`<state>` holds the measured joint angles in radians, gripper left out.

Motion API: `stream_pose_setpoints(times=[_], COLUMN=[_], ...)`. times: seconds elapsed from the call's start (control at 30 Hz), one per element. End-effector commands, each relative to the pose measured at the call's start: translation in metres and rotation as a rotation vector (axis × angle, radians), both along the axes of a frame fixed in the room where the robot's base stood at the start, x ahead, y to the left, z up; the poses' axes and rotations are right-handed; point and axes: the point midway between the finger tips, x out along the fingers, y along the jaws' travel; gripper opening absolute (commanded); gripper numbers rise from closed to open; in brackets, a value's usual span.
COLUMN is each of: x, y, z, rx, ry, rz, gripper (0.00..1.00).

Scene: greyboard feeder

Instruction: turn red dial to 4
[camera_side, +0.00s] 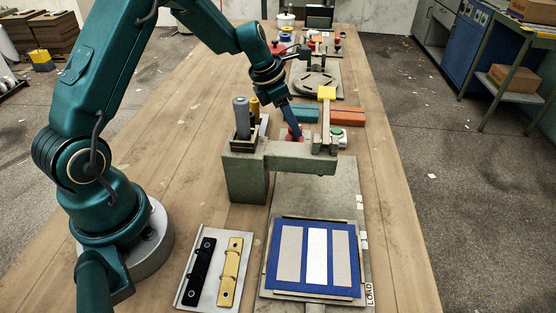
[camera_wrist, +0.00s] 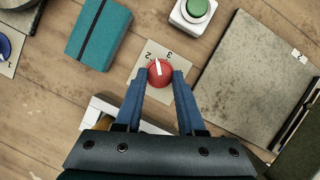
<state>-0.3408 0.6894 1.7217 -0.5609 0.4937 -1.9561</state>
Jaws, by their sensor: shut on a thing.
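The red dial (camera_wrist: 159,77) sits on a small pale plate (camera_wrist: 143,77) in the wrist view. Its white pointer aims toward the top of the picture, tilted slightly left, between the printed 2 and 3. A 4 cannot be made out. My gripper (camera_wrist: 160,76) has its two blue fingers shut on the dial, one on each side. In the side view my gripper (camera_side: 292,127) reaches down to the red dial (camera_side: 291,136), which is partly hidden behind the grey-green press arm.
A green button (camera_wrist: 198,8) in a white box and a teal box (camera_wrist: 99,30) lie near the dial. A grey-green press arm (camera_side: 290,155) stands in front. A blue-framed board (camera_side: 316,256) and a tray with black and yellow bars (camera_side: 216,270) lie nearer the camera.

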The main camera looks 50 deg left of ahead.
Motion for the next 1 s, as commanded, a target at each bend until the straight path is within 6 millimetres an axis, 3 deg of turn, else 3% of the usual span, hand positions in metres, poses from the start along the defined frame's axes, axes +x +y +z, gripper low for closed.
stream_pose_setpoints(times=[0.67,1.0], x=[-0.0003,0.0011], y=[0.0005,0.003], z=[0.0006,0.0006], rx=[-0.002,-0.001], ry=[0.001,0.001], rz=[-0.04,-0.22], gripper=[0.0,0.0])
